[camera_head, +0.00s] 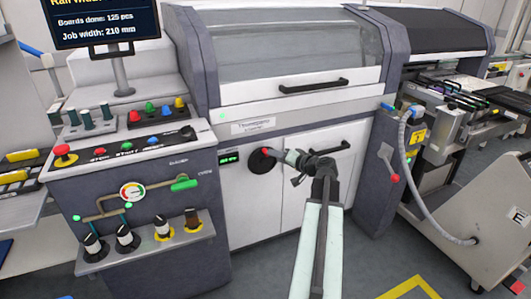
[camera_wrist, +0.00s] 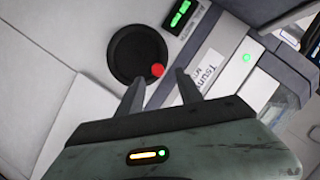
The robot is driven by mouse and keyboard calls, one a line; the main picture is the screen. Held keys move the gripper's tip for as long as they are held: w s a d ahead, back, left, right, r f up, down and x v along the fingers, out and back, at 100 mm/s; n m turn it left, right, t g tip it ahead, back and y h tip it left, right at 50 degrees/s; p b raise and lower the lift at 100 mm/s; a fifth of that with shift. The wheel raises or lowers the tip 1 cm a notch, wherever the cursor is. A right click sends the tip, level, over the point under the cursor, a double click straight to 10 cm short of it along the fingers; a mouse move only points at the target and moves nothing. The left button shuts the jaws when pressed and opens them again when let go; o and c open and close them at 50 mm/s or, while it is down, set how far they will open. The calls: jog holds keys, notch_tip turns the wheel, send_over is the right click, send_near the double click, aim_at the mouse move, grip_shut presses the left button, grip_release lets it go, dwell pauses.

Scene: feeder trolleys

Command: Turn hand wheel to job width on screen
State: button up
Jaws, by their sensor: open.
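The black round hand wheel (camera_head: 261,161) with a red knob sits on the white front panel of the machine. It also shows in the wrist view (camera_wrist: 138,54), with its red knob (camera_wrist: 158,70) at the lower right of its rim. A small green-lit display (camera_head: 229,159) is left of the wheel; its digits are too small to read. The screen (camera_head: 105,22) at the top left reads "Job width: 210 mm". My gripper (camera_wrist: 158,88) is open in front of the wheel, its fingers either side of the red knob in the picture. I cannot tell whether they touch it.
A control panel (camera_head: 130,150) with buttons and a gauge stands on the left. A grey cabinet column with a hose (camera_head: 408,150) and a red-tipped lever (camera_head: 391,170) is right of my arm. Grey floor with yellow marking lies at the front right.

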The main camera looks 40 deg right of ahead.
jog(key=b, duration=0.2)
send_over(264, 162)
jog(key=s+a, duration=0.1)
jog(key=s, duration=0.2)
notch_tip(264, 162, down, 2)
jog(key=shift+a+f, duration=0.15)
grip_shut()
dwell(0.8)
